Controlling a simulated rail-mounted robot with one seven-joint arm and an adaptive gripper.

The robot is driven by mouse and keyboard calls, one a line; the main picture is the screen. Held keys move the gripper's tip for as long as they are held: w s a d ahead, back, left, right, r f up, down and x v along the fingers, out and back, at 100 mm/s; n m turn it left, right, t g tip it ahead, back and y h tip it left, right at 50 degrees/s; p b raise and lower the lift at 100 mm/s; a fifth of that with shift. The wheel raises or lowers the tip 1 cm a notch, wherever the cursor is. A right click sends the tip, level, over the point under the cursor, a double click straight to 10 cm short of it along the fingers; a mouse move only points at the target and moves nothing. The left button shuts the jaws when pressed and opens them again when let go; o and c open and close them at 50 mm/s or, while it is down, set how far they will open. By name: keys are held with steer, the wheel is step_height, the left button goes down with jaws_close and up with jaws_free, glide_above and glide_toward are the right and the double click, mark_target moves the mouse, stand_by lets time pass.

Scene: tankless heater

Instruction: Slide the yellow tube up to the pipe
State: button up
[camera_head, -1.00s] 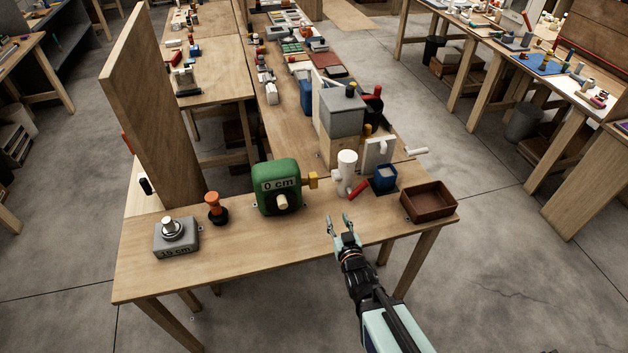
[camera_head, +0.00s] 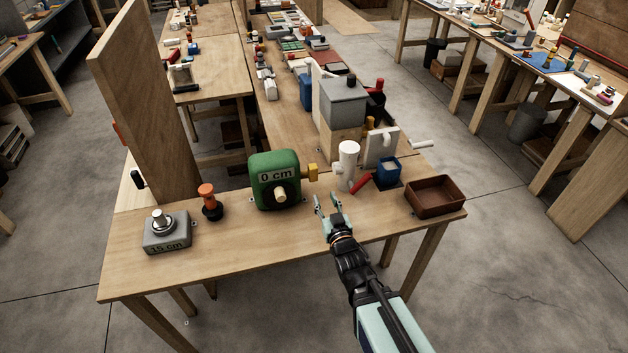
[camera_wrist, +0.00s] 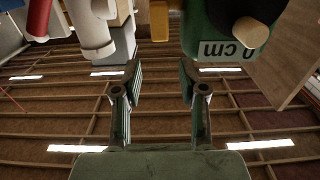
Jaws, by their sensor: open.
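The yellow tube (camera_head: 312,172) is a short yellow piece at the right side of the green box marked "0 cm" (camera_head: 275,182). It also shows at the top of the wrist view (camera_wrist: 159,20). The white pipe (camera_head: 348,160) stands upright to the right of the tube, with a gap between them. The pipe shows at the upper left in the wrist view (camera_wrist: 92,30). My gripper (camera_head: 327,201) is open and empty, in front of the tube and pipe and apart from both. Its two fingers frame an empty gap in the wrist view (camera_wrist: 159,78).
A red piece (camera_head: 361,184), a blue container (camera_head: 388,172) and a brown tray (camera_head: 434,197) are right of the pipe. An orange-topped knob (camera_head: 209,197) and a grey "15 cm" box (camera_head: 166,236) are at left. The table's front (camera_head: 250,252) is clear.

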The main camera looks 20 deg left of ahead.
mark_target(314, 172)
steer(key=b+x, duration=0.9)
steer(key=x, duration=0.4)
steer(key=shift+d, duration=0.1)
stand_by(0.4)
jaws_close()
